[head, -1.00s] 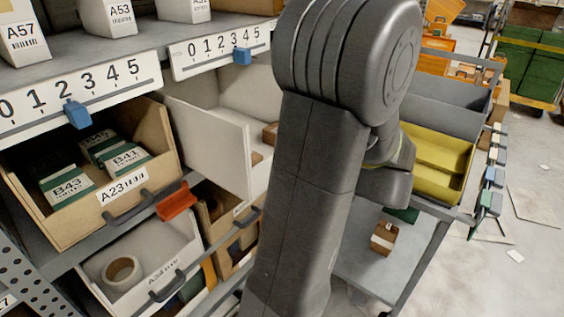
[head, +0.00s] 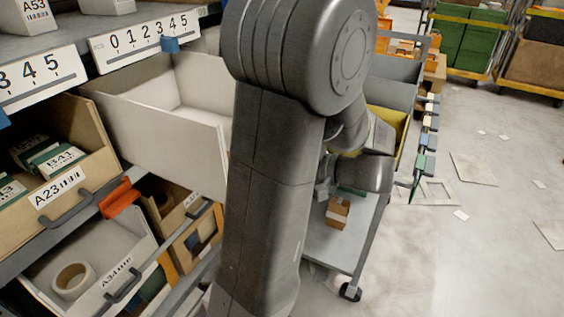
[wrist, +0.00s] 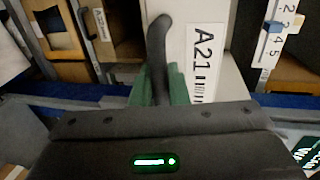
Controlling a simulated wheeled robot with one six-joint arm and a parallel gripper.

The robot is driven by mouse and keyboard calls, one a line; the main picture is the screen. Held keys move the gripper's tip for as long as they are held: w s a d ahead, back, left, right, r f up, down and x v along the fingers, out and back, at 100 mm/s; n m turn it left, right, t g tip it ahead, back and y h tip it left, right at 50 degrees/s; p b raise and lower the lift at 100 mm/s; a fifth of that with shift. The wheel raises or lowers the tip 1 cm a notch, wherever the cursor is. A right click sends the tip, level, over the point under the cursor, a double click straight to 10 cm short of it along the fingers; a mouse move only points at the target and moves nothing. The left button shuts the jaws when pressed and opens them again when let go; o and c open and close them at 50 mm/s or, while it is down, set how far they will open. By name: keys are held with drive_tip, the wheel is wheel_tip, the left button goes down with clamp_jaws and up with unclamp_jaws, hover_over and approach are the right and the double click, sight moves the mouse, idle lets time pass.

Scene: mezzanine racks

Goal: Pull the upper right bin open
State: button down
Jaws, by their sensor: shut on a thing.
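The upper right bin is a white open-topped bin (head: 165,118) in the head view. It stands out from the rack, with its left wall and part of its inside showing; my arm hides its front and right side. In the wrist view its white front (wrist: 178,35) carries the label A21 (wrist: 205,62) and a dark handle (wrist: 158,45). My gripper (wrist: 171,86) has its green fingers shut on this handle. In the head view the gripper is hidden behind my arm.
Left of it is tan bin A23 (head: 90,165) with boxes; below are white bin A34 (head: 128,245) and a smaller tan bin (head: 178,235). An orange tag (head: 119,197) sits on the rack rail. A grey cart (head: 330,250) stands right of my arm. Floor at right is mostly open, with scattered sheets.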

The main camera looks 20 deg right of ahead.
drive_tip(key=c, duration=1.5)
unclamp_jaws()
drive_tip(key=p+v, duration=0.1)
drive_tip(key=v, duration=1.2)
drive_tip(key=shift+s+d+p, duration=0.25)
drive_tip(key=shift+d+p, duration=0.05)
drive_tip(key=shift+b+x, duration=0.8)
drive_tip(key=shift+x, duration=6.2)
drive_tip(key=shift+r, duration=0.1)
drive_tip(key=shift+r, duration=0.15)
